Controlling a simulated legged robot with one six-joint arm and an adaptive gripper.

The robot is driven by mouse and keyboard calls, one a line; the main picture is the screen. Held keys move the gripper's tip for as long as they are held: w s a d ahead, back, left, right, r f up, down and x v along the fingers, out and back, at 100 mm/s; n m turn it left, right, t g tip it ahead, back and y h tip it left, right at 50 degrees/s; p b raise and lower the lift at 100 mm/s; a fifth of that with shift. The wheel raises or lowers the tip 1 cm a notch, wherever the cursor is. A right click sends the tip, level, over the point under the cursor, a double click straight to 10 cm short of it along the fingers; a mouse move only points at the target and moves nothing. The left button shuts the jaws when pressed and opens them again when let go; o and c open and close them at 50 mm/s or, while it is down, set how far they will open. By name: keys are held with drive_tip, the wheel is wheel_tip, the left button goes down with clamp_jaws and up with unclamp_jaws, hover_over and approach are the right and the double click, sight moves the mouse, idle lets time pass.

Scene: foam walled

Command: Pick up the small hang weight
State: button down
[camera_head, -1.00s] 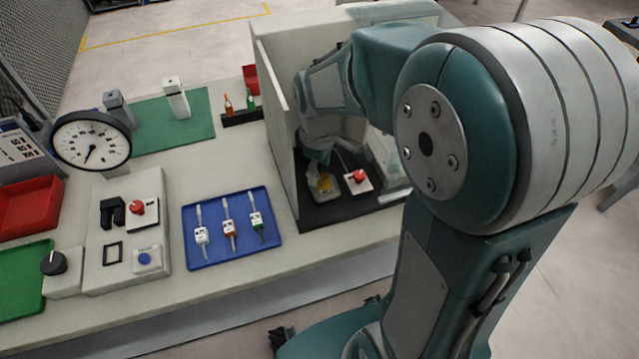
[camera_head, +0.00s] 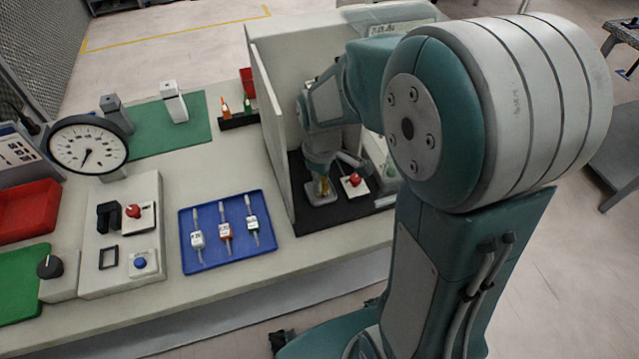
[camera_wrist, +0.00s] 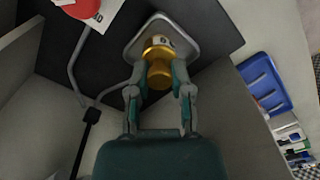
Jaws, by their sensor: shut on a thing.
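The small hang weight, a gold, waisted cylinder (camera_wrist: 158,63), stands upright over a pale grey plate with rounded corners (camera_wrist: 187,28) in the wrist view. My gripper (camera_wrist: 158,81) is shut on its sides, one teal-and-grey finger left and one right. In the head view my gripper (camera_head: 321,176) points down inside the walled booth, and only a small gold part of the weight (camera_head: 325,187) shows there. I cannot tell whether the weight still touches the plate.
A red knob on a white plate (camera_head: 354,181) is close to the right of my gripper. The pale booth wall (camera_head: 273,140) rises to the left. Outside, a blue tray (camera_head: 196,258) holds several labelled tools.

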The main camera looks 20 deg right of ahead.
drive_tip(key=shift+r, duration=0.35)
wheel_tip(320, 180, up, 2)
drive_tip(key=shift+r, duration=0.1)
drive_tip(key=s+d+r, duration=0.5)
drive_tip(key=s+r, duration=0.5)
drive_tip(key=s, duration=0.3)
drive_tip(key=shift+d+r, duration=0.1)
drive_tip(key=shift+d, duration=0.15)
